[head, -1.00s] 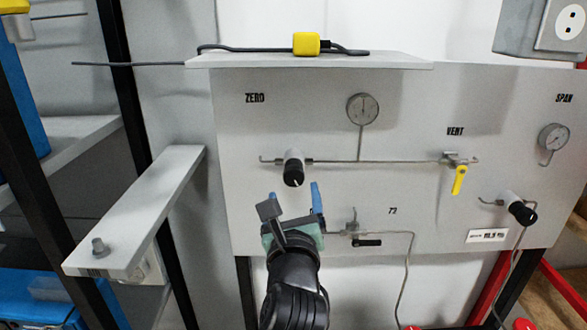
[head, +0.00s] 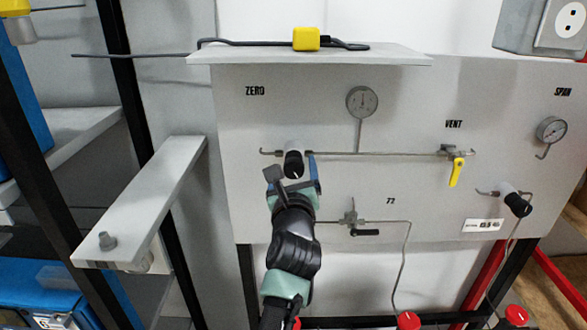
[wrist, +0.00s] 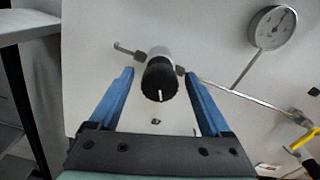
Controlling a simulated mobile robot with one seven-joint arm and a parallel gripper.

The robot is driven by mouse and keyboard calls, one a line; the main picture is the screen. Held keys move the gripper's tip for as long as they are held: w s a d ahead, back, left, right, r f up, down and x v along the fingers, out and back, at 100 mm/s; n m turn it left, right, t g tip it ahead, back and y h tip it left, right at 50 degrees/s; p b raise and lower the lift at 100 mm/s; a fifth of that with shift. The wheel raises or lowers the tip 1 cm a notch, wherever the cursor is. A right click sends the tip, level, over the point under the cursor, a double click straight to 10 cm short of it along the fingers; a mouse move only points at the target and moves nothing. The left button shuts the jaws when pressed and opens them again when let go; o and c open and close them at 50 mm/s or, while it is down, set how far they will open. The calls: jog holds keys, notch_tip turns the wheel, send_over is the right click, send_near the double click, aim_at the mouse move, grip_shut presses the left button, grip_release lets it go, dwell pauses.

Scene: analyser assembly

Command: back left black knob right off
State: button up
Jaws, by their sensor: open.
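The black knob (head: 293,164) below the ZERO label sticks out from the left of the white panel on a light valve body. A white line marks its face. In the wrist view the knob (wrist: 160,80) lies between and slightly beyond the two blue fingertips. My gripper (head: 295,178) is open, just below and in front of the knob in the head view. In the wrist view my gripper (wrist: 160,78) shows clear gaps between each finger and the knob. I see no contact.
A thin pipe (head: 380,153) runs right from the knob to the yellow VENT handle (head: 456,172). A gauge (head: 362,102) sits above the pipe. A small black-handled valve (head: 365,232) is below right. A grey shelf arm (head: 150,200) juts out at the left. Another black knob (head: 517,204) is far right.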

grip_shut()
jog(key=shift+n, duration=0.3)
